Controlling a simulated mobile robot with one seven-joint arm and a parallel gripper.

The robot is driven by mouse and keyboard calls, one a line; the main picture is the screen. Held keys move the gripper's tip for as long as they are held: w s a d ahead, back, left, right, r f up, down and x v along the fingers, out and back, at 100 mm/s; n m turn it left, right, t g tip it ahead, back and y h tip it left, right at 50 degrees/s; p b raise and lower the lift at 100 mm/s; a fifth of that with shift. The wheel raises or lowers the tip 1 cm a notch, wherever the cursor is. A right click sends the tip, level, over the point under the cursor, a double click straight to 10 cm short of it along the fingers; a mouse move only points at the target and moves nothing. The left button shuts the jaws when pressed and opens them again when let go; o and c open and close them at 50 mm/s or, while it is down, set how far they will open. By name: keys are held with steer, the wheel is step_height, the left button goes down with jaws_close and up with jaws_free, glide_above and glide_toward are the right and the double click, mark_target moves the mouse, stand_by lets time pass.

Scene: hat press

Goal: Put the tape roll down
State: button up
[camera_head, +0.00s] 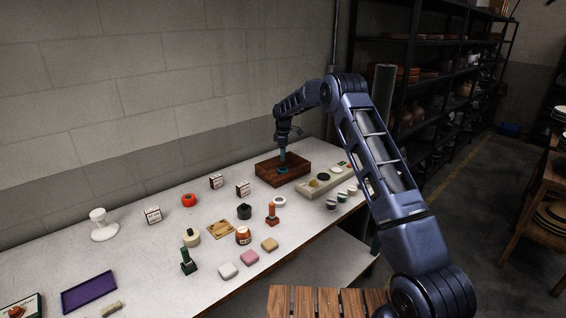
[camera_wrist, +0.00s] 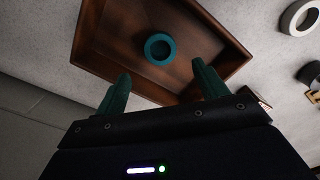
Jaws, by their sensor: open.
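A teal tape roll (camera_wrist: 160,49) lies flat in a brown wooden tray (camera_wrist: 97,45), on the tray floor; in the head view the roll (camera_head: 283,170) is small, inside the tray (camera_head: 297,175) at the back of the table. My gripper (camera_head: 282,157) points down over the tray. In the wrist view my gripper (camera_wrist: 161,75) has its two teal fingers wide apart with nothing between them, and the roll shows beyond the fingertips, apart from them.
A pale rack (camera_head: 325,183) with round pieces stands right of the tray. A red stamp (camera_head: 272,214) and several small items crowd the middle. Bare table shows at the left.

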steer(key=s+d+r+m, duration=0.1)
steer(key=s+d+r, duration=0.25)
steer(key=r, duration=0.35)
steer(key=s+d+r+m+t, duration=0.1)
steer(key=s+d+r+m, duration=0.15)
steer(key=d+r, duration=0.35)
steer(key=s+d+r+m, duration=0.1)
steer(key=s+d+r, duration=0.2)
steer(key=r, duration=0.4)
steer(key=s+d+r+m+t, duration=0.1)
steer(key=s+d+r+m, duration=0.1)
steer(key=s+d+r, duration=0.4)
steer(key=s+d+r+m, duration=0.2)
steer(key=s+d+r, duration=0.2)
steer(key=s, duration=0.4)
steer(key=s+d+r+m+t, duration=0.1)
steer(key=s+d+m, duration=0.1)
steer(key=s+d, duration=0.5)
steer(key=s+d+r+m, duration=0.1)
steer(key=s+d+m, duration=0.15)
steer(key=s, duration=0.85)
steer(key=s+d+f+m, duration=0.2)
steer(key=s+f, duration=0.1)
steer(key=s, duration=0.6)
steer(key=s+d+f+m+t, duration=0.1)
steer(key=s+d+f+m, duration=0.1)
steer(key=s, duration=0.7)
steer(key=shift+d+f+m+t, duration=0.15)
steer(key=shift+f+m+t, duration=0.15)
steer(key=shift+f+m, duration=0.35)
